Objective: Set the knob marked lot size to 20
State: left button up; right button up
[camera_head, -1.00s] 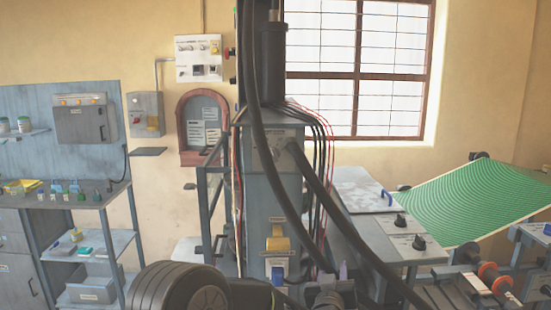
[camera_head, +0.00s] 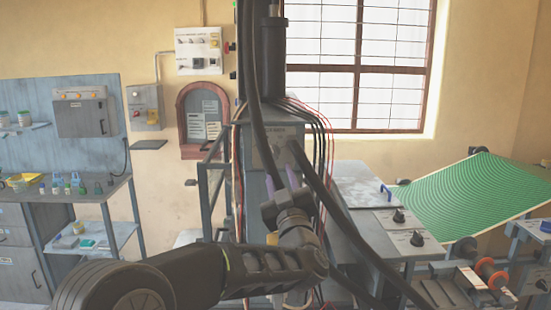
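Two black knobs, an upper one (camera_head: 398,216) and a lower one (camera_head: 417,238), sit on the sloped grey panel right of the press column. Their labels are too small to read, so I cannot tell whether either is marked lot size. A labelled plate (camera_head: 262,133) is on the front of the press column; my gripper and a black hose partly hide it. My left gripper (camera_head: 281,182) is in front of the column, below this plate, pointing up. Its two purple-tipped fingers are apart with nothing seen between them. My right gripper is not in view.
Thick black hoses (camera_head: 325,200) hang across the column, close to my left gripper. A green ribbed sheet (camera_head: 480,195) lies at the right. A workbench (camera_head: 90,190) with small bottles stands at the left. Control boxes (camera_head: 198,50) hang on the back wall.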

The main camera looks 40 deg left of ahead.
aim_at(275, 156)
pick_arm(q)
jog(key=p+x, duration=0.2)
jog(key=x, duration=0.3)
jog(key=shift+a+r, duration=0.15)
jog(key=shift+w+a+r, duration=0.1)
jog(key=shift+w+a, duration=0.35)
jog(key=shift+w, duration=0.05)
jog(key=shift+c, duration=0.5)
grip_shut()
